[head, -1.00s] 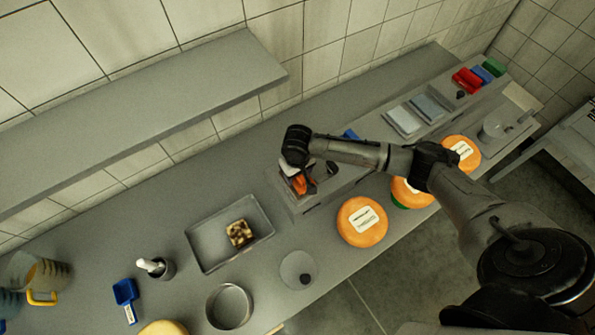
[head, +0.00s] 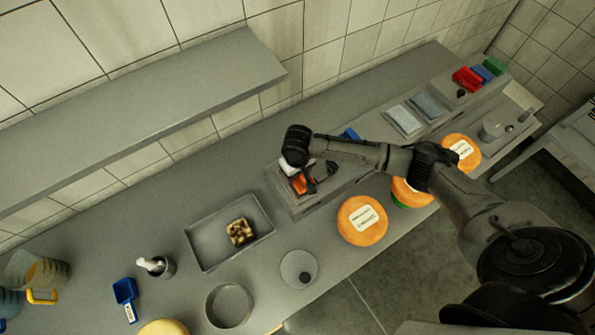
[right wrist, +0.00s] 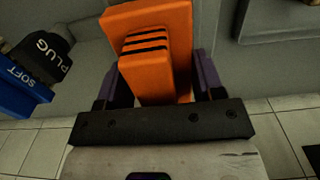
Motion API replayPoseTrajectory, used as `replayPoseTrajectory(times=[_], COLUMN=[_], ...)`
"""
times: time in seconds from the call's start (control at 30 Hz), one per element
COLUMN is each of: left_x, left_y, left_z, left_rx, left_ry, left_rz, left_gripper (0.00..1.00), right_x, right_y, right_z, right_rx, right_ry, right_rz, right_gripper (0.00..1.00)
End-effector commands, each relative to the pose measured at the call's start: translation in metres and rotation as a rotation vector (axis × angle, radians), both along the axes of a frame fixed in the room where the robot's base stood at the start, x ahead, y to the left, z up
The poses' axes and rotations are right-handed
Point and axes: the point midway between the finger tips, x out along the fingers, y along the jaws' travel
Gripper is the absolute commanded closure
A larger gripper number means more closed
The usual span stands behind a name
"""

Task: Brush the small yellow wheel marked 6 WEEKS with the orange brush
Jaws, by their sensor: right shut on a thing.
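My right gripper (head: 314,175) is over a grey divided holder (head: 318,202) in the head view. In the right wrist view, the fingers of this gripper (right wrist: 162,78) are shut on an orange block with dark stripes, which looks like the orange brush (right wrist: 150,20). The brush (head: 301,184) shows as a small orange patch under the wrist in the head view. I cannot tell whether it is clear of the holder. A yellow wheel (head: 164,328) is cut off by the bottom edge; no marking is readable on it. My left gripper is not in view.
Labelled orange wheels (head: 362,220) stand along the front edge at right, partly behind my arm. A shelf (head: 130,130) overhangs the back.

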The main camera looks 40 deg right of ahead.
Motion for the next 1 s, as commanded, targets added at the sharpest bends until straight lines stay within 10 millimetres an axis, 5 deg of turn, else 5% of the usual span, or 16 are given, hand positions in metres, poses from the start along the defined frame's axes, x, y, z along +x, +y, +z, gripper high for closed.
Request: replayPoseTrajectory(times=[1.0], left_x=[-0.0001], left_y=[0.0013], left_z=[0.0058], left_rx=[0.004], left_ry=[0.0], left_rz=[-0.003], left_gripper=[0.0], right_x=[0.0], right_y=[0.0002], right_z=[-0.0006], right_rx=[0.001], right_ry=[0.0], right_rz=[0.0], right_gripper=[0.57])
